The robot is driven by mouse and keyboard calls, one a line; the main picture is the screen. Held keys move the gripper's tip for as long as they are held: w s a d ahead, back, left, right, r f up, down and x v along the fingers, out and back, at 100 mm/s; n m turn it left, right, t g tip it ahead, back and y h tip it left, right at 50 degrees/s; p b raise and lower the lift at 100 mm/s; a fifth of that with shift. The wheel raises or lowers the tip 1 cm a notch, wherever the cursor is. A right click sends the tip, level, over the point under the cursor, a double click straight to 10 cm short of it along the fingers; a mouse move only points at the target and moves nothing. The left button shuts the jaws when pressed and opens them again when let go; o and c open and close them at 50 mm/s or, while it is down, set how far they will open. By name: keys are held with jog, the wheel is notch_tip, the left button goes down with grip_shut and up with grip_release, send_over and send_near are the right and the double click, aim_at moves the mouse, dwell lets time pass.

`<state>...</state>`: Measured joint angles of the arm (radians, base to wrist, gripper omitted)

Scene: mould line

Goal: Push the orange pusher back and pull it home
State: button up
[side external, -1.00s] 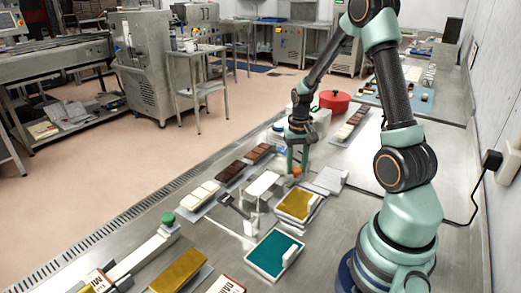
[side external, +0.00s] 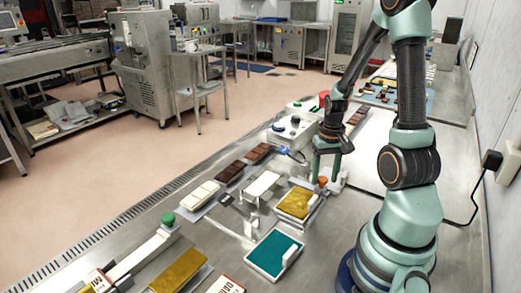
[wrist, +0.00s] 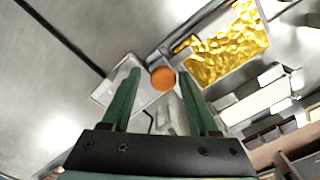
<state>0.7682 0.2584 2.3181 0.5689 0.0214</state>
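The orange pusher knob (side external: 322,183) stands at the back right corner of the gold-filled tray (side external: 296,203). In the wrist view the knob (wrist: 163,79) shows as a round orange disc beside a small metal bracket (wrist: 156,59). My gripper (side external: 326,178) points down over the knob, its fingers apart. In the wrist view my gripper (wrist: 158,73) has a finger on each side of the knob. The right finger is close to it and a gap shows on the left; contact is not clear. The pusher's lower part is mostly hidden.
A pale plate (wrist: 108,87) lies beside the knob in the wrist view. A teal tray (side external: 273,255), a white block (side external: 262,186), chocolate bars (side external: 230,173) and a green-topped post (side external: 168,219) stand nearby. A control box (side external: 293,128) is behind my gripper.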

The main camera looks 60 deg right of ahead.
jog(key=shift+w, duration=0.1)
notch_tip(320, 180, up, 12)
dwell(0.8)
jog(key=w+a+r+n+t, duration=0.3)
jog(key=a+r+n, duration=0.1)
jog(key=a, duration=0.7)
jog(key=w+a+r+n+t, duration=0.3)
jog(key=a+r+n, duration=0.15)
jog(key=a, duration=0.55)
jog(key=m+g, duration=0.6)
jog(key=m, duration=0.3)
send_near(322, 178)
jog(key=shift+n, duration=0.25)
notch_tip(322, 178, down, 9)
jog(key=shift+r, duration=0.15)
